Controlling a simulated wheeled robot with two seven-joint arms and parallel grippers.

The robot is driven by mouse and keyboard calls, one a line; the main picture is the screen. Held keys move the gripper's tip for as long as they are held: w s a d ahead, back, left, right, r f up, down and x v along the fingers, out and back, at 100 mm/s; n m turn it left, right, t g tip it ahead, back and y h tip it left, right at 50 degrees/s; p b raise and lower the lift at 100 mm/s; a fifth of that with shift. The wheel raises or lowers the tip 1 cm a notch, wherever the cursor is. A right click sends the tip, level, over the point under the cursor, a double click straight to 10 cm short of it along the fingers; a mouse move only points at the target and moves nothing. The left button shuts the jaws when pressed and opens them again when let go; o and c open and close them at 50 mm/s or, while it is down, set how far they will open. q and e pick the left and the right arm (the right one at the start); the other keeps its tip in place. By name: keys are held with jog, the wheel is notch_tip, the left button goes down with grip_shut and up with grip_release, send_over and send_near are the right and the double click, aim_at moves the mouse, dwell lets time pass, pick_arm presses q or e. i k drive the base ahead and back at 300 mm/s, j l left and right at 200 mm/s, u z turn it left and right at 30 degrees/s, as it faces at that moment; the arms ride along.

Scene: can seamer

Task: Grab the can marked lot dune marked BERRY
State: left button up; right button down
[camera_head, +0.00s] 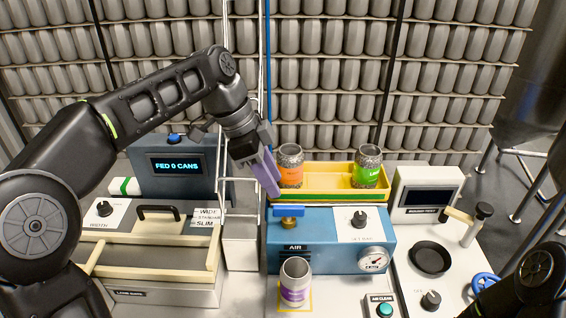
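A grey open-topped can with a purple label (295,284) stands upright in a yellow-outlined square in front of the blue AIR box. A can with an orange label (291,166) and a can with a green label (367,167) stand in the yellow tray (330,193) behind that box. The label words are too small to read surely. My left gripper (272,178) points down just left of the orange-label can, over the tray's left end. Its fingers overlap in this view, so their opening is unclear. My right arm shows at the lower right; its gripper is out of view.
The blue AIR box (325,240) has a blue-handled valve (289,212) and a gauge (373,260). A white wire rack (243,100) stands left of the tray. A display reads FED 0 CANS (177,166). A black round dish (429,257) lies at right.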

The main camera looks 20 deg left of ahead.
aim_at(295, 274)
jog(key=k, duration=1)
